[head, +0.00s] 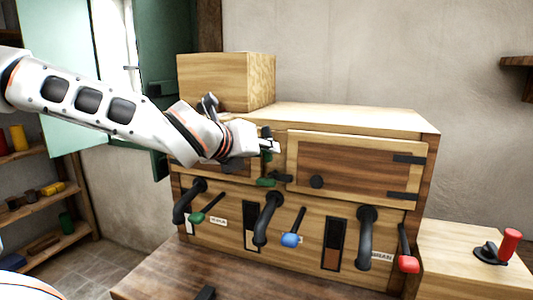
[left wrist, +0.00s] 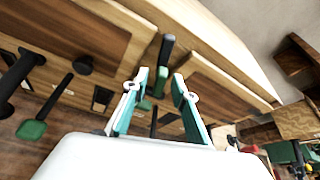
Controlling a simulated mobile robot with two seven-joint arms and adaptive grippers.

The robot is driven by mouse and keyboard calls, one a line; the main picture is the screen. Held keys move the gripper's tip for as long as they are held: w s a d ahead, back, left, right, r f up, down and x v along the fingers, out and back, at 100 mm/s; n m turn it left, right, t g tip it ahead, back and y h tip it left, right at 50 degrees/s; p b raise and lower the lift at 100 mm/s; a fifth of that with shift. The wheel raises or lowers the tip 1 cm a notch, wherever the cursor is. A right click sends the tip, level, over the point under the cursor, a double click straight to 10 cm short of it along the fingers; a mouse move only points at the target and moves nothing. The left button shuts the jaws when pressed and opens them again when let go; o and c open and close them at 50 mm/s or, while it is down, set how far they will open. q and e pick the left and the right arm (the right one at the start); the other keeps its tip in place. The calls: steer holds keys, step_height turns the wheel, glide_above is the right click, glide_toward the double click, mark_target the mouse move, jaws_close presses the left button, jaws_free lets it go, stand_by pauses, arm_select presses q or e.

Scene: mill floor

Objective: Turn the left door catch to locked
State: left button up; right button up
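The wooden cabinet has a left door (head: 215,168), mostly behind my left arm, and a right door (head: 352,165) in plain view. A small black catch (head: 282,178) with a green end (head: 265,182) sits between the doors. My left gripper (head: 270,146) is just above it, at the front of the cabinet. In the left wrist view my left gripper (left wrist: 161,80) has its two teal fingers apart. A black bar (left wrist: 166,48) with a green part shows ahead of and between the fingers. I cannot tell whether they touch it. My right gripper is not in view.
Black curved handles (head: 268,220) and levers with green, blue (head: 290,240) and red (head: 408,264) ends stick out below the doors. A wooden box (head: 225,82) stands on top. A red-handled lever (head: 510,244) is at right, shelves (head: 50,190) at left.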

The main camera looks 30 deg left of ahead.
arm_select(q)
steer(key=shift+w+a+f, duration=0.1)
steer(key=shift+w+f, duration=0.2)
steer(key=shift+w, duration=0.4)
steer(key=c, duration=0.8)
jaws_close()
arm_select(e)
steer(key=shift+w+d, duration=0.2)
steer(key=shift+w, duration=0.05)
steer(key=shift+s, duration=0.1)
